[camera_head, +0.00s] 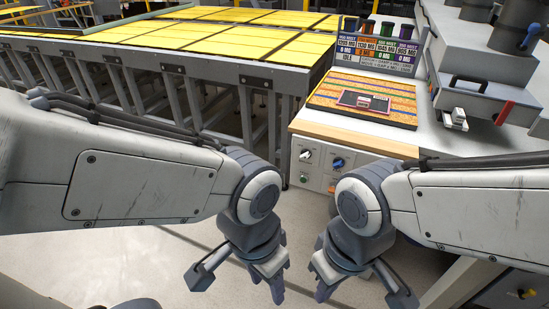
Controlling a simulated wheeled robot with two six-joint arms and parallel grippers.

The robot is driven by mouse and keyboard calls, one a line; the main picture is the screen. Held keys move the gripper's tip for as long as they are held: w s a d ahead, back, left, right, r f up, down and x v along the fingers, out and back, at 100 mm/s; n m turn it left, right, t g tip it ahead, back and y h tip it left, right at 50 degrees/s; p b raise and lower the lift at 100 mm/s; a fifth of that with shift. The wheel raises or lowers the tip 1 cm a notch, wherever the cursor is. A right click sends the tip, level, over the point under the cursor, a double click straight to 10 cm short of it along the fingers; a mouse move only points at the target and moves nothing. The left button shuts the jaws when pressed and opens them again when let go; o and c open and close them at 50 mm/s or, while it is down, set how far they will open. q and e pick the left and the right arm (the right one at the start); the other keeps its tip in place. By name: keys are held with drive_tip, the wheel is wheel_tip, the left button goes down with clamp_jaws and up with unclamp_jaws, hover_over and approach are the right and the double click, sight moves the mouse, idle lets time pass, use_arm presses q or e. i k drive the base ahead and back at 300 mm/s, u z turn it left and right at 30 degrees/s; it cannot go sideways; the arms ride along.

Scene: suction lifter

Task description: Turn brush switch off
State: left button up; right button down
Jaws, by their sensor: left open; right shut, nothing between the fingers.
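A white control panel (320,172) is on the front face of the workbench. The labels are too small to read, so I cannot tell which one is the brush switch. My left gripper (268,280) is open and empty, below and left of the panel, pointing down. My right gripper (325,278) is shut and empty, below the panel. Both are apart from the panel, and my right wrist covers part of its lower right.
A tray (362,101) with an orange-striped surface and a small dark device (364,101) sits on the bench. A sign board (376,50) stands behind it. Yellow-topped conveyor tables (240,45) fill the back left. The floor below my grippers is clear.

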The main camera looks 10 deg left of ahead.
sight(305, 153)
drive_tip(key=u, duration=0.2)
drive_tip(key=i, duration=0.5)
drive_tip(key=z, duration=2.2)
drive_tip(key=k, duration=1)
drive_tip(key=u, duration=1.4)
drive_tip(key=i, duration=0.5)
drive_tip(key=u, duration=0.05)
